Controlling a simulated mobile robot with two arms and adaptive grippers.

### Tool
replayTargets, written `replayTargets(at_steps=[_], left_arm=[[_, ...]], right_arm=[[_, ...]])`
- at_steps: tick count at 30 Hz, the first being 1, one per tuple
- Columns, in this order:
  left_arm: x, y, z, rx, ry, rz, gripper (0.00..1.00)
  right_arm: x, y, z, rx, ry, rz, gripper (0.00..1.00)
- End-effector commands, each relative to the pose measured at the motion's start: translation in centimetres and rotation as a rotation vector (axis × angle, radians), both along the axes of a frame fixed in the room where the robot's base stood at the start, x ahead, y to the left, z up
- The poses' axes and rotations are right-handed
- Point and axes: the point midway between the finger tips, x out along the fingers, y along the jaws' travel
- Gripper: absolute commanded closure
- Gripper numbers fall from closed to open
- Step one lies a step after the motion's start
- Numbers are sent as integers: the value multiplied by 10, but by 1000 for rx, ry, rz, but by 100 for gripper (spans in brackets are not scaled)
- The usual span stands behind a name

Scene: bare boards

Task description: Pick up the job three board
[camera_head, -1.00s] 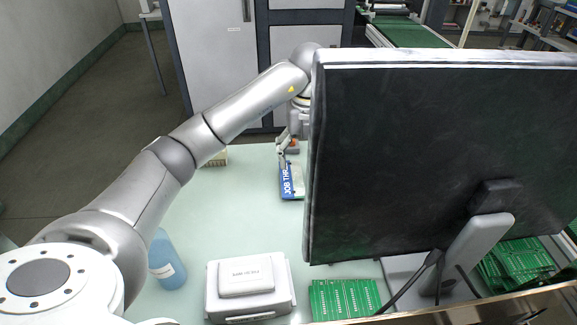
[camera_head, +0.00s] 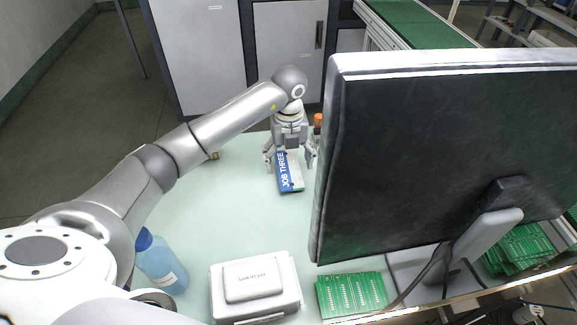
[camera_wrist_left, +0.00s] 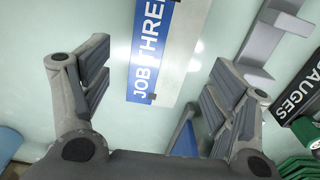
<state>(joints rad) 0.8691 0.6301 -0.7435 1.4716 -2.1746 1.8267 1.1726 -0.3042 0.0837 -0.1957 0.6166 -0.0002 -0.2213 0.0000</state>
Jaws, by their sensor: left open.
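The job three board (camera_head: 292,179) lies on the pale table, a flat piece with a blue strip lettered "JOB THREE" and a grey-white side. In the left wrist view the board (camera_wrist_left: 182,50) shows between the two fingers, its far end cut off by the frame. My left gripper (camera_head: 290,165) is open and points down over the board's far part, one finger to each side. In the left wrist view the open left gripper (camera_wrist_left: 155,95) holds nothing. My right gripper does not show.
A large black monitor (camera_head: 430,160) stands close to the right of the board and hides the table behind it. A white case (camera_head: 255,285), a blue bottle (camera_head: 160,262) and green circuit boards (camera_head: 352,294) stand nearer. An item lettered "GAUGES" (camera_wrist_left: 298,90) lies at right.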

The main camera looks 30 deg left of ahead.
Motion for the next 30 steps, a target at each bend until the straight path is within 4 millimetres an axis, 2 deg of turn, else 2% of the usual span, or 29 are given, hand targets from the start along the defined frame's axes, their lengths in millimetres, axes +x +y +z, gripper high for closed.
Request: replayTargets(at_steps=[5,12,24,30], left_arm=[[0,0,-18,-1,0,-1,20],[0,0,-20,-1,-2,-1,20],[1,0,-20,-1,-2,-1,70],[1,0,-20,-1,-2,-1,70]], right_arm=[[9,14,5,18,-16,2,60],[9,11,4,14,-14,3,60],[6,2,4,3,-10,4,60],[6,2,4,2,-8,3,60]])
